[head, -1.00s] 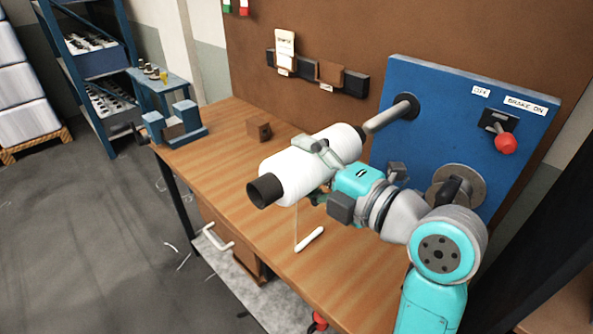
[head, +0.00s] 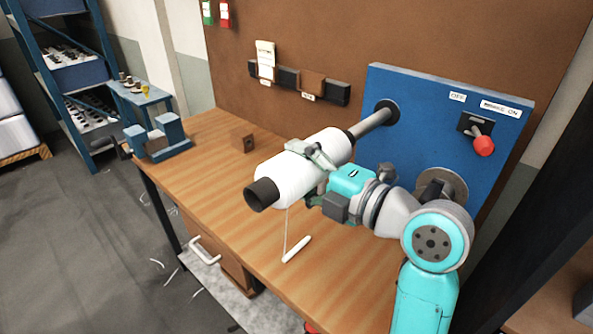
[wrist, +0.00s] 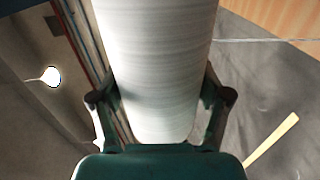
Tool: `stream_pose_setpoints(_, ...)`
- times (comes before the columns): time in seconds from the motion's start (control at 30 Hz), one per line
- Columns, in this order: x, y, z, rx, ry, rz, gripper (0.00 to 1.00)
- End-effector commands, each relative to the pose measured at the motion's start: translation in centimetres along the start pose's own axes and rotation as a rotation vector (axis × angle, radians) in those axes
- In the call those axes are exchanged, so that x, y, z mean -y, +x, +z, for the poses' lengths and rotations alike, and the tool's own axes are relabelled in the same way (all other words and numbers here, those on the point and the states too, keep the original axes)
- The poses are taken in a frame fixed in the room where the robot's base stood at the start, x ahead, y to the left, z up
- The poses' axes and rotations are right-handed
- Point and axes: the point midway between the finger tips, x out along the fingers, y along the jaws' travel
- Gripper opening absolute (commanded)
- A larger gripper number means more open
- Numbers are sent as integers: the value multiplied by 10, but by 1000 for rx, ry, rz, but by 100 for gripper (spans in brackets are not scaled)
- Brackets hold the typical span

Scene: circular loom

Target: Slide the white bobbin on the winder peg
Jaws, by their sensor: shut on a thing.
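The white bobbin (head: 300,170) is a wound cylinder with a dark core tube showing at its near end. My gripper (head: 313,156) is shut around its middle and holds it level above the bench. In the wrist view the bobbin (wrist: 158,60) lies between both fingers (wrist: 160,105). The winder peg (head: 370,124) is a grey rod standing out from the blue panel (head: 400,95). The bobbin's far end is in line with the peg and at its tip. I cannot tell whether the tip is inside the core. A thread hangs from the bobbin to a white stick (head: 297,249) on the bench.
A red-knobbed brake lever (head: 483,145) is on the panel's right. A round disc (head: 442,187) sits lower on the panel. A brown block (head: 243,143) and a blue cradle (head: 158,138) stand on the wooden bench (head: 215,175). The middle of the bench is mostly clear.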

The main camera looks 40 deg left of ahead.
Motion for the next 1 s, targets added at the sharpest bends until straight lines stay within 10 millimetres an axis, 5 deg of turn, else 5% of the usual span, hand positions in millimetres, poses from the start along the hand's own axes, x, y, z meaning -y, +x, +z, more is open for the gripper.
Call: stream_pose_setpoints(1.0, 0, 0, 19, 1, 0, 1, 7)
